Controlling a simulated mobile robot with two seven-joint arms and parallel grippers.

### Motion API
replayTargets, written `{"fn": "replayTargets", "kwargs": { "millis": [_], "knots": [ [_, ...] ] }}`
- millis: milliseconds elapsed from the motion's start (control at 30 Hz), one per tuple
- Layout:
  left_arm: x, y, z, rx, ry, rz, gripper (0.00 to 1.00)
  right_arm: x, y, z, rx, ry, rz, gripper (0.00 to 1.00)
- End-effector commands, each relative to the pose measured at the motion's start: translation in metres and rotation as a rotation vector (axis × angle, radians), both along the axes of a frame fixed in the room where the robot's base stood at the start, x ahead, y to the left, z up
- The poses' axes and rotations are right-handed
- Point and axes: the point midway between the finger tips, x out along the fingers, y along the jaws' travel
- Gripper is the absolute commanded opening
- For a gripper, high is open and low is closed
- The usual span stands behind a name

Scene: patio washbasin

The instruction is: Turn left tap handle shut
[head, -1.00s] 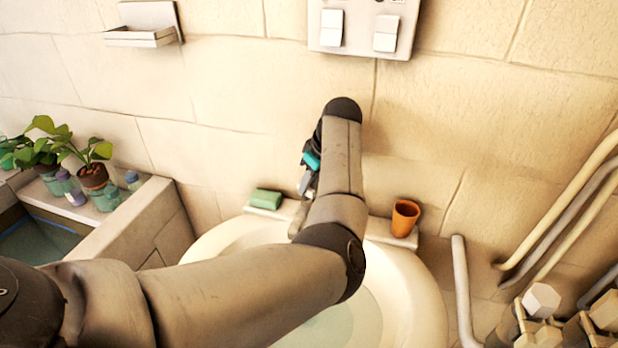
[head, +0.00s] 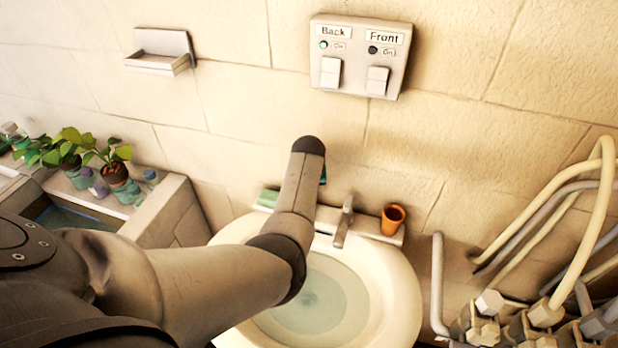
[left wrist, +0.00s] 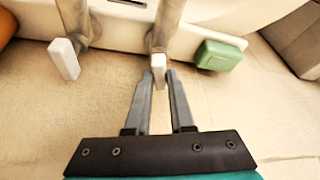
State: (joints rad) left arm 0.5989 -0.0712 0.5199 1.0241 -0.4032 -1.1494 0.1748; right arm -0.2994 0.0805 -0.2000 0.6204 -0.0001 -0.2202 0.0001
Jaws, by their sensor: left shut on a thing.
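The left tap (left wrist: 161,30) stands on the basin's back ledge near the green soap. Its white handle (left wrist: 158,66) sits between the fingertips of my left gripper (left wrist: 158,75), which is shut on it. In the head view my left arm hides this tap and nearly all of the gripper. The right tap (head: 344,222) is visible right of my arm, and its white-tipped handle (left wrist: 64,59) shows in the left wrist view, apart from the gripper. My right gripper is not in view.
The basin (head: 398,300) holds water. On its ledge are the green soap (left wrist: 218,56) and an orange cup (head: 393,219). A switch panel (head: 360,57) and an empty soap shelf (head: 158,52) are on the wall. Potted plants (head: 118,170) stand left; pipes (head: 437,280) stand right.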

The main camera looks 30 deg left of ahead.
Motion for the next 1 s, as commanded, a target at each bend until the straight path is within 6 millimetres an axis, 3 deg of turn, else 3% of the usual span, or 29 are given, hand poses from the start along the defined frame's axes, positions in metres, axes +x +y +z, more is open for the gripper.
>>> {"fn": "replayTargets", "kwargs": {
  "millis": [100,333,700,1000],
  "knots": [
    [-0.003,0.007,0.004,0.010,0.005,-0.107,0.00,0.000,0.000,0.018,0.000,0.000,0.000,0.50],
    [-0.002,0.009,0.003,0.010,0.004,-0.322,0.00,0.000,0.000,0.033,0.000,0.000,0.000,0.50],
    [-0.001,0.009,0.001,0.009,0.003,-0.597,0.00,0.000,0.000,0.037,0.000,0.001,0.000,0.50],
    [-0.001,0.009,0.000,0.007,0.005,-0.707,0.00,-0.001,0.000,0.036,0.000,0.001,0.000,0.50]
  ]
}}
